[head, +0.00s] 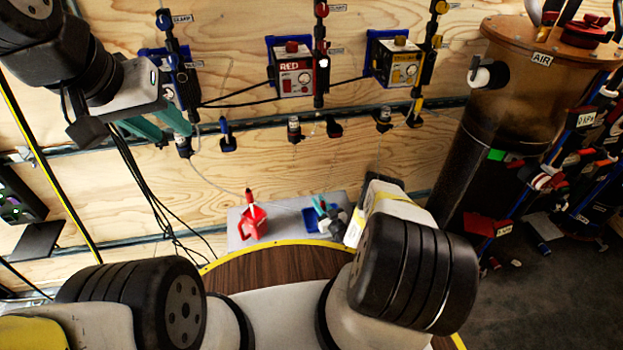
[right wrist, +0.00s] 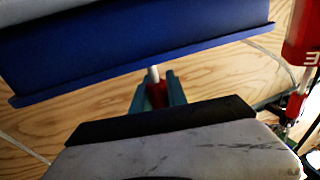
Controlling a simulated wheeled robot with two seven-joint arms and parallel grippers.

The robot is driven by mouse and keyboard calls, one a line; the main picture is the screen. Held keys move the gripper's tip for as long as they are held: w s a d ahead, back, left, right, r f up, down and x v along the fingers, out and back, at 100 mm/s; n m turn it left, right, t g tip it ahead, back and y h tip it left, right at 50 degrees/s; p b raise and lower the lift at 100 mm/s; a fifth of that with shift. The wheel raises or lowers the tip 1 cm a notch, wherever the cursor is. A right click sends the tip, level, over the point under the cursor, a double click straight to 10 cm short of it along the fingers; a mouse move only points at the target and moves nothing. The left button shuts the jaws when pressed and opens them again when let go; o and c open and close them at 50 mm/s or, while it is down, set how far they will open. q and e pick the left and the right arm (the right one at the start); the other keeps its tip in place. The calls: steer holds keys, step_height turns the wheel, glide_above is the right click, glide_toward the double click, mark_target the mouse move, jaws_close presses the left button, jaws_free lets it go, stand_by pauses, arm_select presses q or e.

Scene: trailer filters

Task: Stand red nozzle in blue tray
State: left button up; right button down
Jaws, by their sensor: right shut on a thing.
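My right gripper (head: 322,205) is over the blue tray (head: 308,222) on the grey shelf in the head view, partly hidden by its own wrist. In the right wrist view, its teal fingers (right wrist: 158,92) are shut on the red nozzle (right wrist: 157,95), whose pale tip sticks out between them. The blue tray (right wrist: 130,50) fills the top of that view, and the tip overlaps its lower edge. I cannot tell whether they touch. My left gripper (head: 174,133) is open and empty, raised before the wooden wall at upper left.
A red holder (head: 252,224) with a red-tipped piece stands on the grey shelf (head: 236,236) left of the tray. Red (head: 293,76) and yellow (head: 398,66) boxes hang on the wall above. A large brown AIR tank (head: 500,130) stands at right. Black cables hang at left.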

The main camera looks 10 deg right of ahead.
mark_target(324, 210)
steer(key=shift+f, duration=0.1)
steer(key=c, duration=1.2)
jaws_free()
steer(key=shift+c, duration=0.2)
steer(key=v, duration=0.7)
steer(key=shift+s+d, duration=0.15)
steer(key=shift+s, duration=0.25)
